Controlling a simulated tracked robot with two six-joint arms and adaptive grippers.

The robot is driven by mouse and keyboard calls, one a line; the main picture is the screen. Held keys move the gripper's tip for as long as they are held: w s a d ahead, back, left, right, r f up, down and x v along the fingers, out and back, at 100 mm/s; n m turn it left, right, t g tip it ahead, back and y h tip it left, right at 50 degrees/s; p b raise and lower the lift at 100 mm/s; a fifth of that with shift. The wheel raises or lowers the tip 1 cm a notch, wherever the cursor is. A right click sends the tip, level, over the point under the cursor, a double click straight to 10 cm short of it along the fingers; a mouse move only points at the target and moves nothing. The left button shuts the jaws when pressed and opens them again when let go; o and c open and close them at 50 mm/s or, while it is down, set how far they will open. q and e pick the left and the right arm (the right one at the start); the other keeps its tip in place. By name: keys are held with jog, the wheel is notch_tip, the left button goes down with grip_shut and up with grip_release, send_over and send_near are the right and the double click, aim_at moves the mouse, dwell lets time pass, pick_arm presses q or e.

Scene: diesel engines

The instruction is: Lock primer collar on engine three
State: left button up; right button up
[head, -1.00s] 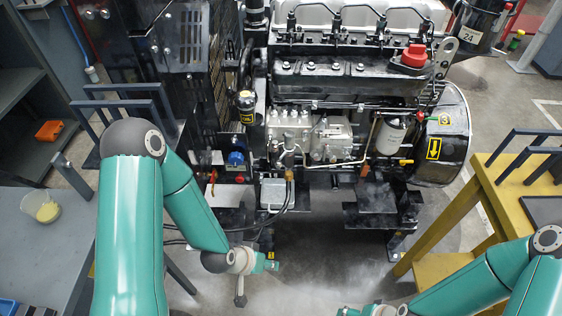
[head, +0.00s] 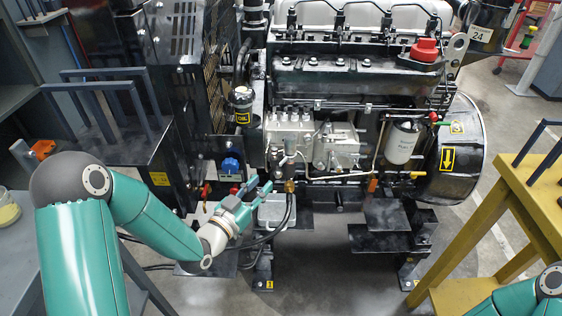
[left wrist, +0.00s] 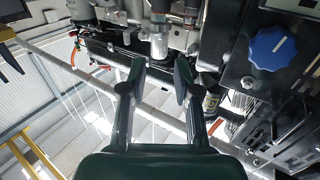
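The diesel engine (head: 350,75) stands in the middle of the head view; a small yellow label on its right drum seems to read 3. A slim upright fitting with a black part (head: 289,146), perhaps the primer, stands at the front of the silver pump block (head: 290,122); its collar is too small to make out. My left gripper (head: 258,186) is low in front of the engine, just left of a brass fitting (head: 290,186). In the left wrist view its fingers (left wrist: 156,85) are apart and empty, with a silver cylinder (left wrist: 159,46) beyond the gap. My right gripper is out of view.
A blue knob (head: 231,166) is left of my left gripper and shows large in the wrist view (left wrist: 272,47). Black hoses (head: 286,222) hang beside the gripper. A yellow stand (head: 510,190) is at right.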

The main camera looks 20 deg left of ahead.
aim_at(280, 164)
pick_arm(q)
jog(key=x, duration=1.1)
jog(key=shift+p, duration=0.35)
grip_shut()
